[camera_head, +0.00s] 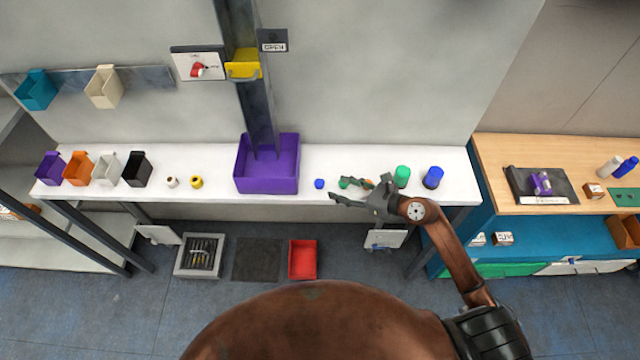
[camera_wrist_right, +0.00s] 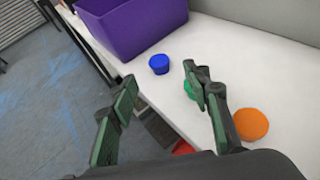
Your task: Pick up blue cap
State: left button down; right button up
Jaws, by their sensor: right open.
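The blue cap (camera_head: 319,184) lies on the white table, right of the purple bin. It also shows in the right wrist view (camera_wrist_right: 159,64), just beyond my fingertips and roughly between their lines. My right gripper (camera_head: 336,189) is open and empty, with its fingers pointing left toward the cap. The cap is apart from both fingers. In the right wrist view, the right gripper's fingers (camera_wrist_right: 160,77) are spread wide. My left gripper is not in view.
A purple bin (camera_head: 266,185) stands left of the cap. Green (camera_head: 402,176) and blue (camera_head: 433,177) cylinders stand farther right. The table's front edge is close to the gripper.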

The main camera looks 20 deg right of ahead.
aim_at(322, 184)
jog(key=p+x, duration=0.1)
jog(key=x, duration=0.6)
jog(key=shift+w+a+f, duration=0.2)
jog(key=shift+a+f, duration=0.05)
jog(key=shift+f, duration=0.05)
jog(key=c, duration=0.8)
